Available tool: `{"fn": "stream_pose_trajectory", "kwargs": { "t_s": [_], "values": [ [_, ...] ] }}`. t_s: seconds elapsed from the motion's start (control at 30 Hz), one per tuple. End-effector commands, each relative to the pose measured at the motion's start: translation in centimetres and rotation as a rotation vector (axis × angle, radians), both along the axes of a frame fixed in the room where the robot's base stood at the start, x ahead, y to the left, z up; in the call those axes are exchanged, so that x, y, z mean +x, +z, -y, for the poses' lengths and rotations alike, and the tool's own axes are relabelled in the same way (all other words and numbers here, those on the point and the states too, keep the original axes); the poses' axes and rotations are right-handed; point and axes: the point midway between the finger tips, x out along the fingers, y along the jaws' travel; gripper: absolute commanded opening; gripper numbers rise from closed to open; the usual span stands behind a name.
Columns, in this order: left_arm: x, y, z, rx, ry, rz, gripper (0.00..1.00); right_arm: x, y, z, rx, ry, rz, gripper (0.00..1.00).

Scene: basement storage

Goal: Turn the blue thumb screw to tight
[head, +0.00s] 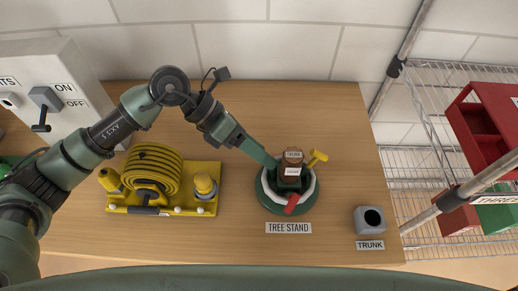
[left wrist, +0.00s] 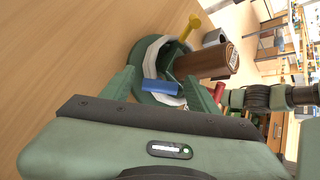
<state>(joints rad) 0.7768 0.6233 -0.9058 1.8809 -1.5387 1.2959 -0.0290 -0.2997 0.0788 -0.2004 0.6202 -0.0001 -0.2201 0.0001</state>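The green tree stand (head: 268,203) with a white ring stands on the wooden table. A brown trunk piece (head: 291,158) is upright in it, and it also shows in the left wrist view (left wrist: 207,62). A yellow thumb screw (head: 318,157) points to the back right and a red one (head: 291,204) to the front. The blue thumb screw (left wrist: 160,88) shows only in the left wrist view, between the fingertips of my left gripper (left wrist: 162,80). Those fingers are apart on either side of it; contact is unclear. In the head view, my left gripper (head: 272,163) reaches the stand's left side and hides the blue screw.
A yellow base with a coiled hose (head: 152,168) sits left of the stand. A grey block with a round hole (head: 370,220) is at the right, behind a TRUNK label. A switch box (head: 48,85) stands back left. A wire rack with red bins (head: 480,118) is at right.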

Motion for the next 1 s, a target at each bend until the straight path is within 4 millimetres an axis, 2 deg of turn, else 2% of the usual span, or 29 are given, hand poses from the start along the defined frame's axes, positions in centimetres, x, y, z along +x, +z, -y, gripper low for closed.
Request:
{"fn": "stream_pose_trajectory", "kwargs": {
  "t_s": [0.23, 0.67, 1.0],
  "values": [
    [0.2, 0.4, -0.5, 0.001, 0.002, 0.001, 0.60, 0.0, -0.2, 0.0, 0.000, 0.000, 0.000, 0.42],
    [1.3, 4.8, -5.1, 0.001, 0.002, 0.002, 0.60, 0.0, -1.1, 0.0, 0.000, 0.000, -0.001, 0.42],
    [1.3, 5.4, -5.5, -0.001, 0.000, -0.001, 0.60, 0.0, -1.1, 0.1, -0.001, 0.000, -0.001, 0.42]
  ]
}}
